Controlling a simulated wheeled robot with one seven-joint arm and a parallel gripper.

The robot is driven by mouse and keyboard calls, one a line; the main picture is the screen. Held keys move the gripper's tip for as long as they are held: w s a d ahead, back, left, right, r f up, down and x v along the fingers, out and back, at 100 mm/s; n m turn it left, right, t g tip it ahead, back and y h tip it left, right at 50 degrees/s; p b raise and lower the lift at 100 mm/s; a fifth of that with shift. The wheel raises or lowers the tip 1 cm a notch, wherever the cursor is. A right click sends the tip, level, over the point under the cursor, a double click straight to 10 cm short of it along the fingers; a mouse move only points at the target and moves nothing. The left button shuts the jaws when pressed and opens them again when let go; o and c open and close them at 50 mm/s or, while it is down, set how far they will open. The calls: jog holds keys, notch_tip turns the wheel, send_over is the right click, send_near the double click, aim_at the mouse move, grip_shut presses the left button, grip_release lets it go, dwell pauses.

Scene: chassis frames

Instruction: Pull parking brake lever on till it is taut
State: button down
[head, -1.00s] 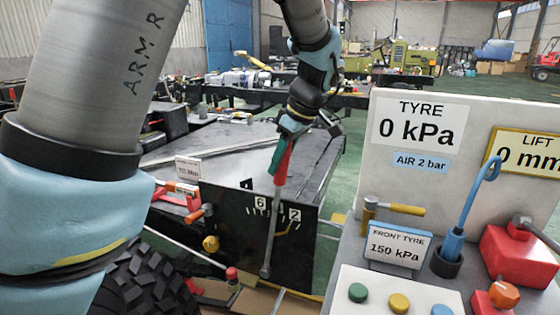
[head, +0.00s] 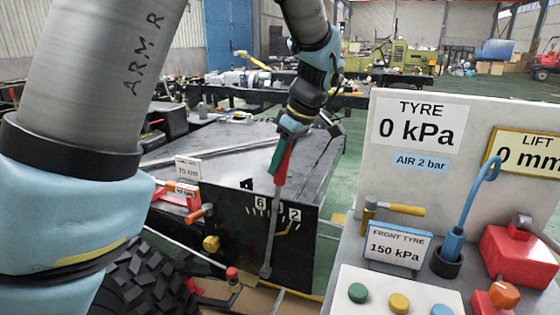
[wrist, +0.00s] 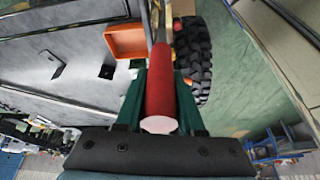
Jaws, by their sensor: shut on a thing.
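The parking brake lever (head: 272,222) is a grey rod with a red grip, standing nearly upright against a black plate (head: 240,235) with a scale marked 6 and 2. My gripper (head: 280,160), with green fingers, is shut on the red grip at the lever's top. In the wrist view the red grip (wrist: 160,95) lies between the two green fingers (wrist: 160,110). The rod's lower end meets a pivot near the plate's bottom edge.
A white panel (head: 390,170) reading TYRE 0 kPa stands at the right, with buttons, a blue hook tool (head: 455,240) and a red box (head: 512,250). An orange-handled part (head: 200,213) is left of the plate. A black tyre (head: 150,280) is at lower left.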

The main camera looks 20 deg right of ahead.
jog(key=shift+g+h, duration=0.5)
jog(key=w+a, duration=0.2)
jog(key=a, duration=0.1)
jog(key=shift+w+r, duration=0.1)
jog(key=shift+w, duration=0.25)
jog(key=c, duration=0.5)
grip_release()
jog(key=b+v, duration=0.1)
jog(key=v, duration=1)
